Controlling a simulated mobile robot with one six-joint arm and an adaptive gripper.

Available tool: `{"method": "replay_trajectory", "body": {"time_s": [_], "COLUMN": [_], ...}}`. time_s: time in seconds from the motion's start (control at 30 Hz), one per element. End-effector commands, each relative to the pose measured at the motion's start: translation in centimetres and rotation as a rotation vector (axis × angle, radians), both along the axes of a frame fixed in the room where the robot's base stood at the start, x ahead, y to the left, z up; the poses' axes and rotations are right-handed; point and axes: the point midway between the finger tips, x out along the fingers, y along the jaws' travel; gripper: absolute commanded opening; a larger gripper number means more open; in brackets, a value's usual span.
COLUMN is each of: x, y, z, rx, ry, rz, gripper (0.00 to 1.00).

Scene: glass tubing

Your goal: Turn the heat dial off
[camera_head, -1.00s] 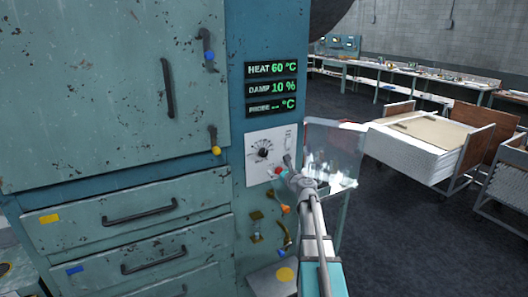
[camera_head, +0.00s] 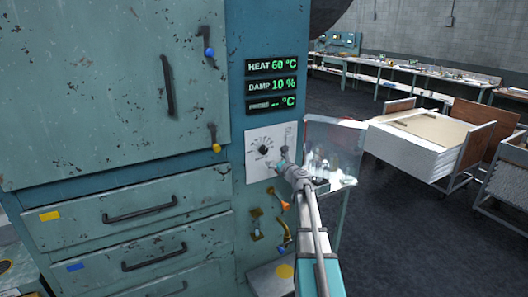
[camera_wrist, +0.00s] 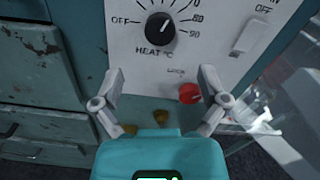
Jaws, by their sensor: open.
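The heat dial (camera_wrist: 160,28) is a round black knob on a white panel (camera_head: 261,165). In the wrist view its white mark points up and to the right, away from the OFF label on the left. In the head view the dial (camera_head: 263,149) is small, and the HEAT display (camera_head: 271,67) reads 60 °C. My gripper (camera_wrist: 161,73) is open and empty, its two fingers spread below the dial in the wrist view and apart from it. In the head view my gripper (camera_head: 281,160) is just right of and below the dial, in front of the panel.
A red button (camera_wrist: 189,93) is close to the right finger, below the dial. A white switch (camera_wrist: 249,37) is to the dial's right. A clear glass-like case (camera_head: 331,150) stands right of the panel. Drawers with handles (camera_head: 140,209) are at the left. A cart (camera_head: 420,145) stands farther right.

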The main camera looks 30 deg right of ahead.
Motion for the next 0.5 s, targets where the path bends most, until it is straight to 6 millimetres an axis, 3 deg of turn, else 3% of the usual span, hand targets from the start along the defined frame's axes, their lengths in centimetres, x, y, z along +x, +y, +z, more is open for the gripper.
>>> {"method": "replay_trajectory", "body": {"time_s": [0.1, 0.5], "x": [2.3, 8.0], "y": [-0.1, -0.1], "z": [0.0, 0.0], "rx": [0.000, 0.000], "ry": [0.000, 0.000], "rz": [0.001, 0.001], "gripper": [0.93, 0.93]}}
